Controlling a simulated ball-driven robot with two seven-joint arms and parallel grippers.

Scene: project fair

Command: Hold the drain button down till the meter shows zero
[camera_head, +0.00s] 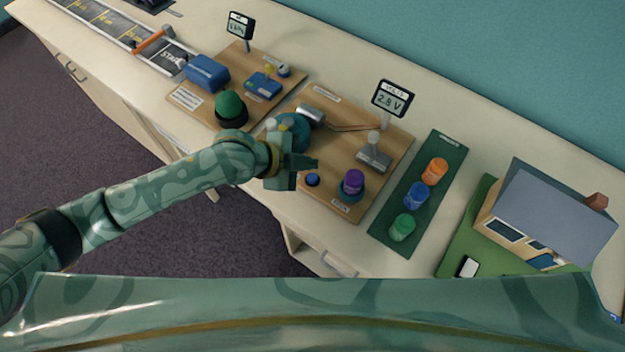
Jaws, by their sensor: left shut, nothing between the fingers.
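The meter (392,98) stands on a post at the back of the right wooden board (335,123) and reads 2.8 V. A small round blue button (312,180) sits near the board's front edge; I cannot read a label that names it as the drain button. A purple capped cylinder (353,181) stands upright in a blue holder just right of it. My left gripper (312,163) is shut and empty, its tips just behind the blue button in the picture. Whether they touch it I cannot tell, but the button's top shows. My right gripper is out of view.
A metal lever block (374,152) stands right of the gripper. A green strip (382,228) holds orange, blue and green cylinders. A model house (545,215) is at the right. Another board with a green dome (231,106) and second meter (240,25) lies left.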

